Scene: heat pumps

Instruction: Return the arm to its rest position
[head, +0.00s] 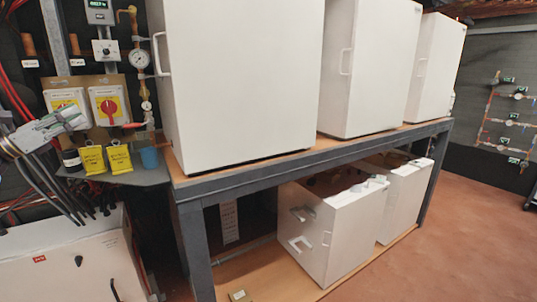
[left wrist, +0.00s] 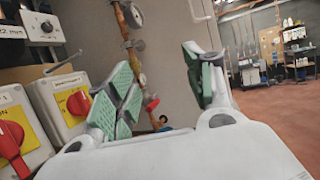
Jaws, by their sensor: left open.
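My left gripper (head: 76,117) is at the far left of the head view, in front of the wall panel and above a small grey shelf. In the left wrist view the gripper (left wrist: 165,82) has its green-padded fingers spread, with nothing held between them. My left gripper partly covers the left box (head: 65,99) in the head view. My right gripper is in neither view.
The grey shelf (head: 150,178) holds yellow tags (head: 119,158), a blue cup (head: 149,158) and a dark jar (head: 72,160). A copper pipe with a gauge (head: 139,59) runs up beside the boxes. Large white units (head: 240,80) stand on a steel-framed bench (head: 300,166). Open floor (head: 480,210) lies right.

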